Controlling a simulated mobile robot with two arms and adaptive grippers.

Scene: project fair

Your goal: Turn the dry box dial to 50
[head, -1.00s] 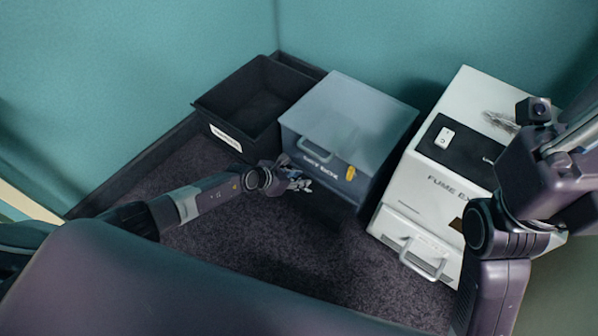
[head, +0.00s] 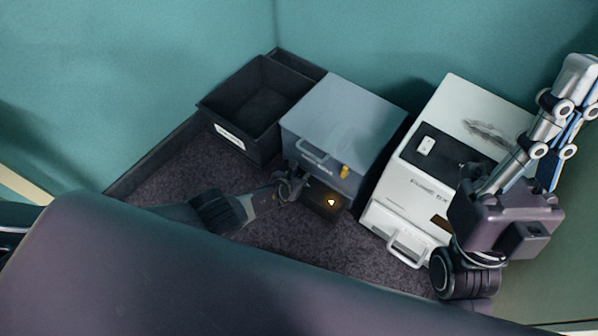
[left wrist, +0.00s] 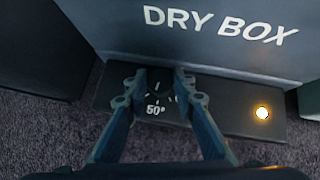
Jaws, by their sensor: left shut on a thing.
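The dry box (head: 352,108) is a blue-grey cabinet with a front handle and a yellow latch, between a black bin and a white machine. It also shows in the left wrist view (left wrist: 215,35), lettered "DRY BOX". Its dark lower panel (left wrist: 222,108) carries tick marks, a "50" label (left wrist: 155,110) and a glowing amber light (left wrist: 262,112). My left gripper (head: 292,184) is at this panel. In the left wrist view its fingers (left wrist: 158,76) straddle the dial just above the label and are shut on it. The dial's pointer is hard to make out. My right gripper (head: 578,82) is raised at the right, away from the box.
A black open bin (head: 228,135) stands left of the dry box. A white fume extractor (head: 410,190) with a front handle stands close on its right. Teal walls close off the back. Dark speckled surface (head: 260,232) is free in front.

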